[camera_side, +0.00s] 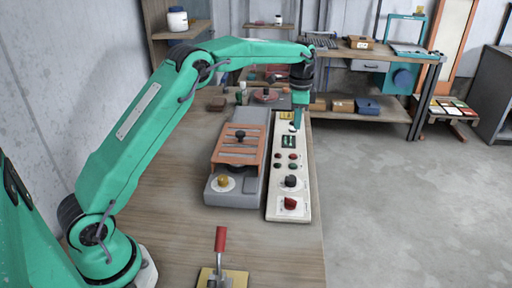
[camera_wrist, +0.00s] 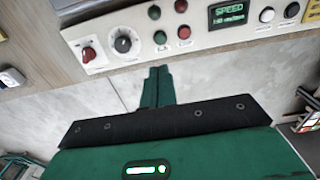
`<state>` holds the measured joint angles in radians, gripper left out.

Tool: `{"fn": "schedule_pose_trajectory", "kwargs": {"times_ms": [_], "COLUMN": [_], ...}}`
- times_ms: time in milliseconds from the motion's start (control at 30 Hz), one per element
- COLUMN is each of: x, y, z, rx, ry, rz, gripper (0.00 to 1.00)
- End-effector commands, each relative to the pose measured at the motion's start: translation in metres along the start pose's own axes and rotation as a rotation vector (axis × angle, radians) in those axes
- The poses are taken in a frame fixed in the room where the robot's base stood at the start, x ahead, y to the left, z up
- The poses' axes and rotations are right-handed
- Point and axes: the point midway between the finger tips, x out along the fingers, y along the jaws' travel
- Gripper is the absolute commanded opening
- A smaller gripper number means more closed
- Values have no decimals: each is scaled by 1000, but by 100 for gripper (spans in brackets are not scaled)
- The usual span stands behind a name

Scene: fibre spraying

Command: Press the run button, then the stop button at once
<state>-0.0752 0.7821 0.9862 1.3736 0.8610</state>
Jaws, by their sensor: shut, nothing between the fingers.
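The white control panel (camera_side: 273,206) lies lengthwise on the bench. It carries green and red buttons in pairs. In the wrist view I see an upper green button (camera_wrist: 155,12), an upper red button (camera_wrist: 181,5), a lower green button (camera_wrist: 160,38) and a lower red button (camera_wrist: 184,32). Labels by the lower pair are too small to read, so I cannot tell which are run and stop. My gripper (camera_side: 297,126) is over the panel's far end in the side view. Its green fingers (camera_wrist: 158,72) are shut and empty, appearing just below the panel's edge in the wrist view.
The panel also has a red switch (camera_wrist: 88,54), a black dial (camera_wrist: 123,43), a speed display (camera_wrist: 229,14), a white button (camera_wrist: 267,14) and a black button (camera_wrist: 292,10). A grey machine with an orange slatted frame (camera_side: 226,150) stands left. A red-handled lever (camera_side: 220,240) is nearer.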

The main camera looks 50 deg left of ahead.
Motion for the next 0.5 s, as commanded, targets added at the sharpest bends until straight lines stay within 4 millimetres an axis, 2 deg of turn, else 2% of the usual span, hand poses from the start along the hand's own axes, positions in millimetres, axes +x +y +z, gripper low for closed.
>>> {"fn": "schedule_pose_trajectory", "kwargs": {"times_ms": [267, 500], "x": [6, 28], "y": [0, 1], "z": [0, 0], "rx": [0, 0], "ry": [-1, -1], "rz": [2, 2], "gripper": [0, 0]}}
